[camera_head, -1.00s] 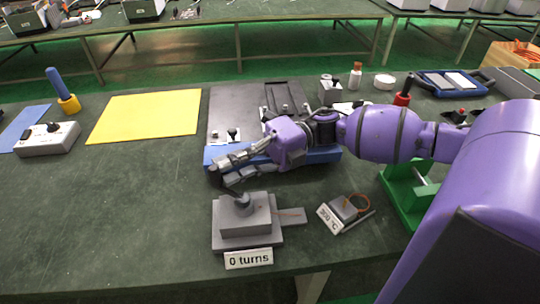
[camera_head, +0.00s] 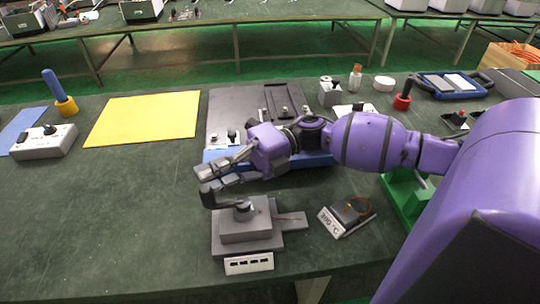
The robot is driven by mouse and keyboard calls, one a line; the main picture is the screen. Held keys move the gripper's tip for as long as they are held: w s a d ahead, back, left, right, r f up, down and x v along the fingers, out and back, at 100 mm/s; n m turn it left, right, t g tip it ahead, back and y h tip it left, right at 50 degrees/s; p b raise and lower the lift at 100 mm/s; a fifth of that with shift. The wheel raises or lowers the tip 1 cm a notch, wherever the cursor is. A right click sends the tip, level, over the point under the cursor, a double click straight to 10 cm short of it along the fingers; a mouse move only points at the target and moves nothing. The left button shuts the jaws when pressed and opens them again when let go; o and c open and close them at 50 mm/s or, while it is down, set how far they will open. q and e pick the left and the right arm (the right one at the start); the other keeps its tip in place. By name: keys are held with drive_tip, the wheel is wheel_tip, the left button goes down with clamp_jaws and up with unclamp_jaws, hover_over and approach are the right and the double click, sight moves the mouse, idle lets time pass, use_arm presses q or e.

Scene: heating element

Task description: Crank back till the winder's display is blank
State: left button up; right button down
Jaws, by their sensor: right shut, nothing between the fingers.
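The winder (camera_head: 246,228) is a grey stepped block near the table's front edge. Its dark crank (camera_head: 224,206) runs from the hub on top out to the left and toward the back. The winder's display (camera_head: 249,264) is a white plate in front, showing a row of several small dark blocks instead of readable text. My right gripper (camera_head: 207,180) reaches in from the right, shut with nothing between its fingers. Its fingertips are at the outer end of the crank; I cannot tell whether they touch it. My left gripper is not in view.
A small heater plate with a temperature label (camera_head: 331,221) lies right of the winder, beside a green stand (camera_head: 406,196). A blue-edged dark board (camera_head: 229,110) lies under my right forearm. The table left of the winder is clear up to the yellow mat (camera_head: 145,118).

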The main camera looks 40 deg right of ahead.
drive_tip(key=shift+s+a+f+g, duration=0.2)
drive_tip(key=shift+s+a+g, duration=0.2)
drive_tip(key=shift+s, duration=0.25)
wheel_tip(320, 180, up, 10)
drive_tip(key=w, duration=0.1)
drive_tip(key=shift+d+t, duration=0.35)
drive_tip(key=shift+t, duration=0.05)
